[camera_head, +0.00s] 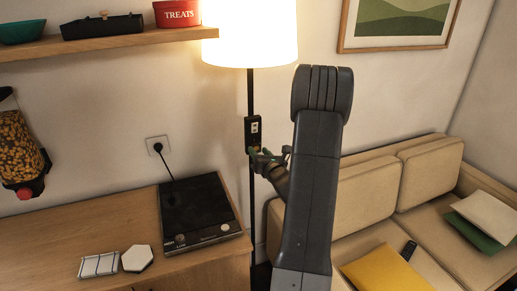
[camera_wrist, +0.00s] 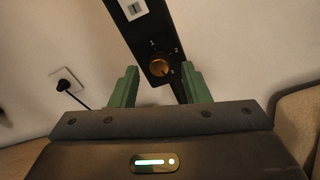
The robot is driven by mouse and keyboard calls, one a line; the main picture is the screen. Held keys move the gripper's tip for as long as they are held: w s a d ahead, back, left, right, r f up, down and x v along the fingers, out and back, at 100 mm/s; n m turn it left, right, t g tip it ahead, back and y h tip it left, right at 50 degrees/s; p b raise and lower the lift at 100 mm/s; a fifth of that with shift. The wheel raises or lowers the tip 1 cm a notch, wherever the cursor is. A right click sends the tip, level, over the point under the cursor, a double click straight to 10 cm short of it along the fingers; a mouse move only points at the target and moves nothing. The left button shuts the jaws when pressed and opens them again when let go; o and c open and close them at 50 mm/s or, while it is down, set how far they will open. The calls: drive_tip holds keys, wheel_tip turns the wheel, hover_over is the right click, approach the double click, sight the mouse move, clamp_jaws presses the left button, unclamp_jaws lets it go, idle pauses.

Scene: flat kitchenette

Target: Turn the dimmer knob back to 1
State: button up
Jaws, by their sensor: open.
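The dimmer is a black box (camera_head: 253,131) on the pole of a lit floor lamp (camera_head: 250,35). In the wrist view its round brass-coloured dimmer knob (camera_wrist: 160,67) sits on the lower part of the box, with small marks around it. A white switch plate (camera_wrist: 134,10) is above the knob. My gripper (camera_wrist: 158,85) is open, with its green fingers on either side of the knob and a gap to each side. Contact is not visible. In the head view my gripper (camera_head: 268,158) is at the lower end of the box, and the knob is hard to make out there.
A wooden counter (camera_head: 100,240) with a black hob (camera_head: 200,212) is left of the pole. A beige sofa (camera_head: 370,175) is to the right. A shelf (camera_head: 100,45) is at upper left. A wall plug (camera_head: 157,147) and cord are behind the hob.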

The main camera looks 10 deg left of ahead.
drive_tip(key=shift+w+a, duration=0.35)
drive_tip(key=shift+w, duration=0.15)
clamp_jaws()
